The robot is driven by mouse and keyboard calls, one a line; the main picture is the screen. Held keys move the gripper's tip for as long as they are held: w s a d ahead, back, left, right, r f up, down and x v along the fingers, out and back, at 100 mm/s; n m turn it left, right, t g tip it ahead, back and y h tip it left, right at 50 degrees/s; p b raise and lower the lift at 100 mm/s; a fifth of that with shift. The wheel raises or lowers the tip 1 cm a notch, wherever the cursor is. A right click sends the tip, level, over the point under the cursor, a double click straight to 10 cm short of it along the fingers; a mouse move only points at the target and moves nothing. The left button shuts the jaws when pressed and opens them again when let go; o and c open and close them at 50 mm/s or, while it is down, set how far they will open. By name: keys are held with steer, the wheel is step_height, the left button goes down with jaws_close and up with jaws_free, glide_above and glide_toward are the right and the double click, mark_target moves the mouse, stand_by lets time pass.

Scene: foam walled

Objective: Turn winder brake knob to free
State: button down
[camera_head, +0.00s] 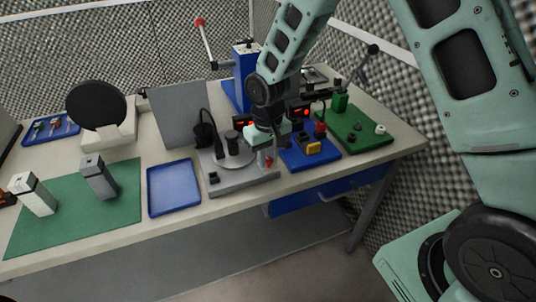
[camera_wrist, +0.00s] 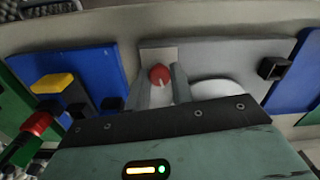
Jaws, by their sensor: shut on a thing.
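The winder (camera_head: 240,184) is a grey base plate with a pale round disc and dark posts, near the middle of the bench. Its brake knob (camera_wrist: 159,75) is small, round and red with a pale pointer line, at the plate's edge. My gripper (camera_wrist: 161,90) is shut on the knob, with one grey finger on each side of it. In the head view my gripper (camera_head: 267,157) reaches down to the winder's right side, and its fingers hide most of the knob. The knob's markings cannot be read.
A blue board (camera_head: 310,163) with a yellow block stands close right of my gripper, and a green board (camera_head: 372,143) lies beyond it. A blue tray (camera_head: 174,210) and a green mat (camera_head: 125,215) with two upright blocks lie left. A blue lever press (camera_head: 246,66) stands behind.

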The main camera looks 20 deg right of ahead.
mark_target(267, 159)
steer(key=n+p, duration=0.1)
steer(key=n, duration=0.4)
steer(key=shift+n, duration=0.4)
stand_by(0.4)
steer(key=c, duration=1.2)
jaws_free()
steer(key=shift+r, duration=0.15)
step_height(267, 159, up, 17)
steer(key=b, duration=0.1)
steer(key=s+a, duration=0.3)
steer(key=s, duration=1)
steer(key=s+a+f, duration=0.1)
steer(key=s+a, duration=0.2)
steer(key=s, duration=1.1)
steer(key=shift+a+f+y, duration=0.15)
steer(key=shift+f+y, duration=0.05)
steer(key=shift+y, duration=0.1)
